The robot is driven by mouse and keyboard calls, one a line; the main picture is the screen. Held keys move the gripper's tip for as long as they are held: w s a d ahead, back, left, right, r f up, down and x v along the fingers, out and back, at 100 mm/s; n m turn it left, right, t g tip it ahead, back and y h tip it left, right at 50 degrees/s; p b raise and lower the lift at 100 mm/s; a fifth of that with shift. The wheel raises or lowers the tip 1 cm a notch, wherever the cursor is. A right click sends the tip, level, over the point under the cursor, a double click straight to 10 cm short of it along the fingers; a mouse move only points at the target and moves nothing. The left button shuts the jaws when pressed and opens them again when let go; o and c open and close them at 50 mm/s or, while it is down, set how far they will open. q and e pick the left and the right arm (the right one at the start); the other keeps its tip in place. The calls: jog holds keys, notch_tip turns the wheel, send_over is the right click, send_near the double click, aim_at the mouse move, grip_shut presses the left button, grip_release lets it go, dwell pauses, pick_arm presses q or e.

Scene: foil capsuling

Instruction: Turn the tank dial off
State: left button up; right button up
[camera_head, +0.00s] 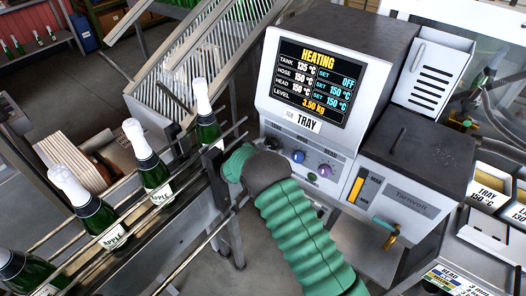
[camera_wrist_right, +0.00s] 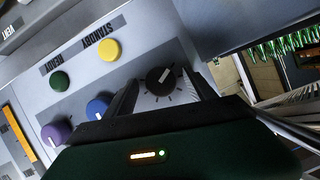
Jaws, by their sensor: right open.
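The tank dial (camera_wrist_right: 163,80) is a black round knob with a white pointer line, on a light panel with tick marks around it. In the right wrist view its pointer slants to the upper right. My right gripper (camera_wrist_right: 166,97) is open, with its dark fingers on either side of the dial's lower part; I cannot tell whether they touch it. The screen (camera_head: 314,82) reads HEATING, tank 135 °C, set OFF. My left gripper is not in view.
Beside the dial are a blue knob (camera_wrist_right: 99,106), a purple knob (camera_wrist_right: 57,133), a green button (camera_wrist_right: 60,81) and a yellow button (camera_wrist_right: 109,50). Bottles (camera_head: 153,172) with white tops stand on a rail close to the left of my right arm. A metal chute (camera_head: 192,63) rises behind.

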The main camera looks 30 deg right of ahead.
jog(key=b+v, duration=0.1)
jog(key=v, duration=1.5)
jog(key=shift+a, duration=0.2)
jog(key=shift+f, duration=0.15)
